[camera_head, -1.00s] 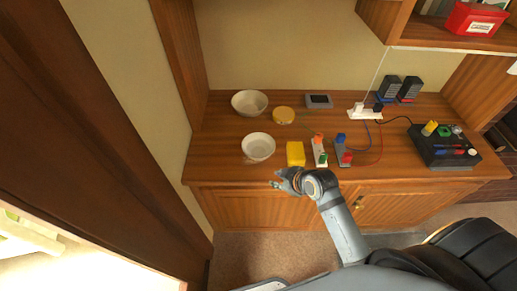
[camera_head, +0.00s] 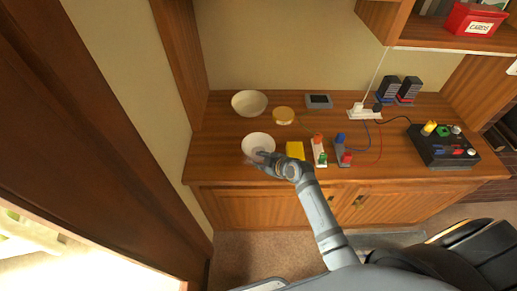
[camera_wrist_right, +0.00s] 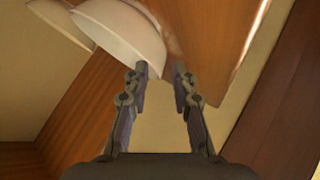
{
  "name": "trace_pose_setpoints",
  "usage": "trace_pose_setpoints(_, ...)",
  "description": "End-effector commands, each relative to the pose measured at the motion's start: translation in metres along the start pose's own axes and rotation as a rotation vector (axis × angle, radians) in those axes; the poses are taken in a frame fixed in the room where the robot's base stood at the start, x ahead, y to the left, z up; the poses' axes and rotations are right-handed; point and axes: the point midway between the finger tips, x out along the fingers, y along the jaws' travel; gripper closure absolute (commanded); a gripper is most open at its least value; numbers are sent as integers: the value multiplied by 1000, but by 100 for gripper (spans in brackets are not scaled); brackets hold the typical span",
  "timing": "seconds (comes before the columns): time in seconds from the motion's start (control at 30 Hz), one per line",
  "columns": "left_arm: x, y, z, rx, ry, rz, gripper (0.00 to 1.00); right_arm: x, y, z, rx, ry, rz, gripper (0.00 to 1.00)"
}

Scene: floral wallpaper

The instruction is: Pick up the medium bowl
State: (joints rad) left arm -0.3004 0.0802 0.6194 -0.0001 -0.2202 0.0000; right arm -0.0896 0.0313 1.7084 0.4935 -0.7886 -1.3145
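Two pale bowls stand upright on the wooden cabinet top: a front bowl (camera_head: 257,139) near the front edge and a back bowl (camera_head: 249,103) behind it. The pictures do not label which is the medium one. My right gripper (camera_head: 257,158) is at the near rim of the front bowl and hides part of it. In the right wrist view, the gripper (camera_wrist_right: 161,68) has its fingers apart, with the bowl's rim (camera_wrist_right: 127,32) by the left fingertip; whether they touch I cannot tell. The other bowl (camera_wrist_right: 60,20) shows behind it. My left gripper is out of view.
A yellow block (camera_head: 295,150) stands just right of the front bowl. A yellow-lidded round container (camera_head: 284,116) is behind it. Coloured switch blocks (camera_head: 320,151), cables and a black control box (camera_head: 443,147) lie further right. Cabinet top left of the bowls is clear.

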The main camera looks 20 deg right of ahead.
Motion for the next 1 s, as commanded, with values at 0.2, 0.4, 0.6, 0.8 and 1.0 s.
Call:
trace_pose_setpoints(0.2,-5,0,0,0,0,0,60,34,0,0,2,0,0,75)
trace_pose_setpoints(0.4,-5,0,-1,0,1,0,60,43,-1,0,0,0,0,75)
trace_pose_setpoints(0.6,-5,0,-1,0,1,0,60,42,-1,0,0,0,1,86)
trace_pose_setpoints(0.8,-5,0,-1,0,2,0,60,42,-1,1,1,-1,1,100)
trace_pose_setpoints(1.0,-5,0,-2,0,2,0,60,42,0,0,0,0,2,100)
